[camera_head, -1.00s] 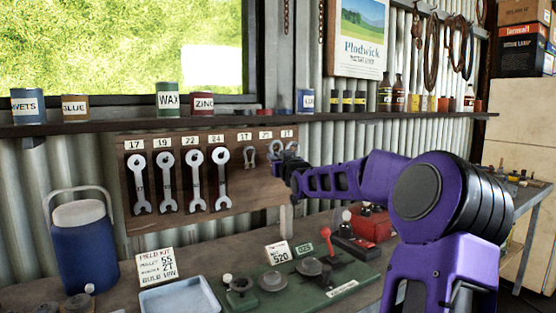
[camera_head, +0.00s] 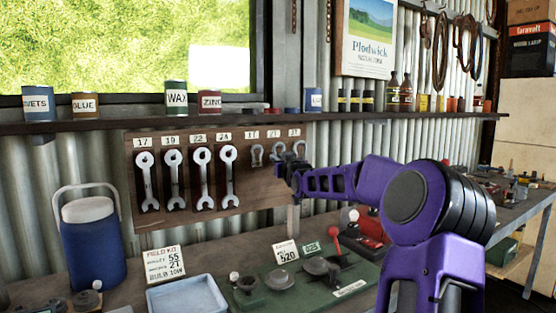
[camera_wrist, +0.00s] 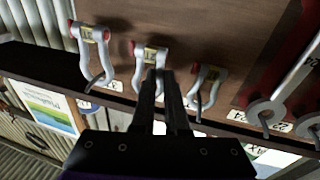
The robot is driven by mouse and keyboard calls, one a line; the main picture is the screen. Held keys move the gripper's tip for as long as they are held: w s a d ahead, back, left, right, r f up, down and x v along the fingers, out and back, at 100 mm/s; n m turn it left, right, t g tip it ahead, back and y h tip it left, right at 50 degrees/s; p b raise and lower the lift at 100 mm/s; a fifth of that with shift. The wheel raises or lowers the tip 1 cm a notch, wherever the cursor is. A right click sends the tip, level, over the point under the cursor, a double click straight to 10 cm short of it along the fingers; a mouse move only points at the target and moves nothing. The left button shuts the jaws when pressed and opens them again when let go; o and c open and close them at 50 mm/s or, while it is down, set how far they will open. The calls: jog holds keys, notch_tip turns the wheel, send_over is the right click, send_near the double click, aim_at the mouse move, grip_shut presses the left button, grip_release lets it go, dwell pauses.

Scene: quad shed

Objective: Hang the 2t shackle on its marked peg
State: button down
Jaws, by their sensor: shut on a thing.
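My gripper (camera_wrist: 160,85) is shut on the middle of three grey shackles, the 2t shackle (camera_wrist: 151,54), at the wooden board. Its pin has red ends and a small yellowish tag. In the head view the gripper (camera_head: 287,166) is at the board's right end, partly covering the 2t shackle (camera_head: 276,149), which is under the middle label of the shackle row. The fingers hide the lower bow in the wrist view, so I cannot tell whether it is around its peg.
The neighbouring shackles, left (camera_head: 257,153) and right (camera_head: 300,147), hang close on either side. Several wrenches (camera_head: 202,178) hang to the left on the board (camera_head: 250,192). A shelf (camera_head: 130,124) with tins runs above. The bench below holds a blue tray (camera_head: 188,297) and a blue jug (camera_head: 92,240).

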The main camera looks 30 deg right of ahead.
jog(key=c, duration=0.8)
grip_release()
jog(key=shift+c, duration=0.2)
jog(key=shift+s, duration=0.1)
